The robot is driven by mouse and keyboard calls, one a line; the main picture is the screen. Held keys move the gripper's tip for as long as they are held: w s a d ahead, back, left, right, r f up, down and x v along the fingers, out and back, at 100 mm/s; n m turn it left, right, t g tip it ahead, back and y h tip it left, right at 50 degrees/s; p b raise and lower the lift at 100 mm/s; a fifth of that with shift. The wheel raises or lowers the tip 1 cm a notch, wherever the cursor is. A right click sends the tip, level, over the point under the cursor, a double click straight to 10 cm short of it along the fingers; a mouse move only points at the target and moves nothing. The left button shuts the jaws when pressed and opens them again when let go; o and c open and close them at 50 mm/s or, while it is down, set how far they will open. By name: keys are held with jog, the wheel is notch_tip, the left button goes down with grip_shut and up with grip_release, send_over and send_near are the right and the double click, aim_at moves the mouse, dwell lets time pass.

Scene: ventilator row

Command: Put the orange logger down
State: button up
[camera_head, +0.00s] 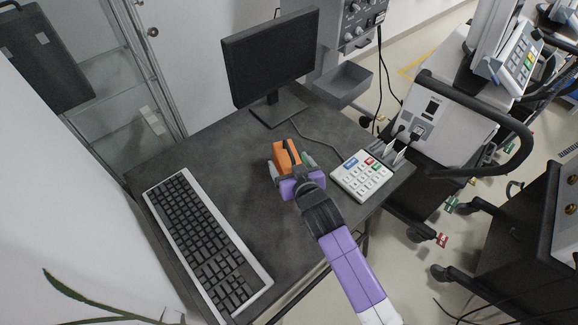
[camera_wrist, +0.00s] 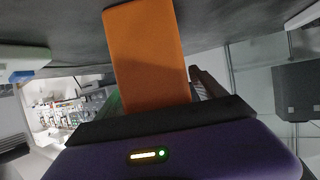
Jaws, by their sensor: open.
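The orange logger (camera_head: 286,155) is a small orange block over the dark grey desk (camera_head: 215,135), near the middle between the monitor and the keyboard. In the wrist view the logger (camera_wrist: 148,58) stands out in front of my gripper, its far end against the grey desk surface. My gripper (camera_head: 289,164) is at the logger, with one finger on each side of it. The jaws are open. The wrist view shows a finger at the logger's right side (camera_wrist: 205,82). I cannot tell whether a finger still touches it.
A black monitor (camera_head: 272,58) stands at the back of the desk. A keyboard (camera_head: 207,245) lies along the left edge. A white keypad (camera_head: 362,176) is to the right of my gripper. A grey bin (camera_head: 343,84) hangs behind. The desk left of the logger is clear.

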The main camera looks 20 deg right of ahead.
jog(key=shift+w+f, duration=0.15)
jog(key=shift+w, duration=0.2)
grip_shut()
dwell(0.3)
